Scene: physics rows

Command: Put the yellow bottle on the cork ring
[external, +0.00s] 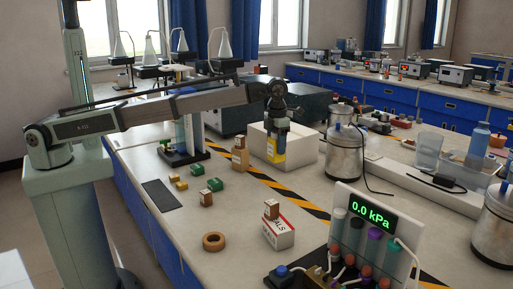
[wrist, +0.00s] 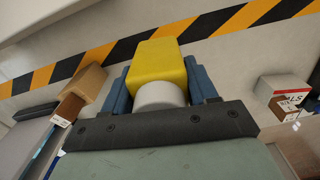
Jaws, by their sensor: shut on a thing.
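The yellow bottle (external: 277,150) is in my gripper (external: 277,132), above the bench near the white box. In the wrist view the bottle (wrist: 158,70) shows its yellow body and pale round neck between the two blue fingers of my gripper (wrist: 162,88), which is shut on it. The cork ring (external: 213,241) lies flat on the bench near the front edge, to the lower left of the bottle in the external view. Nothing sits on the ring. The ring does not show clearly in the wrist view.
A tan box (external: 240,158) stands left of my gripper. A pressure display (external: 370,217) with tubes is at front right.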

